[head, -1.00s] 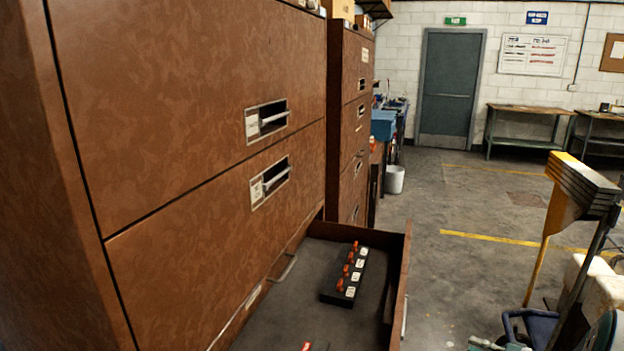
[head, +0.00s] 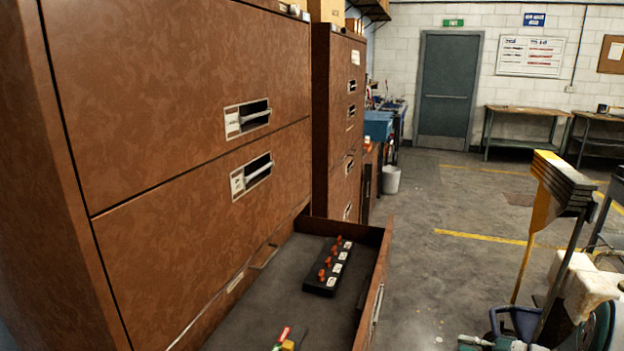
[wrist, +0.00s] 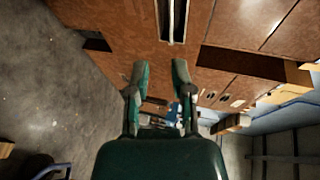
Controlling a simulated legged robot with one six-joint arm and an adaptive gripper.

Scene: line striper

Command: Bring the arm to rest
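My gripper (wrist: 160,76) shows in the wrist view with its two green fingers apart and nothing between them. Brown cabinet fronts lie beyond the fingertips, with a recessed pull handle (wrist: 173,18) above them in the picture. I see no contact between the fingers and the cabinet. In the head view I cannot make out my gripper for sure; a teal part (head: 500,344) at the bottom edge may belong to my arm or to equipment there.
A brown cabinet (head: 180,110) fills the left, with a lower drawer (head: 372,300) pulled out. A black block with orange pegs (head: 327,267) lies inside it. A yellow-topped machine (head: 560,190) stands at the right. Open floor (head: 440,210) lies between drawer and machine.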

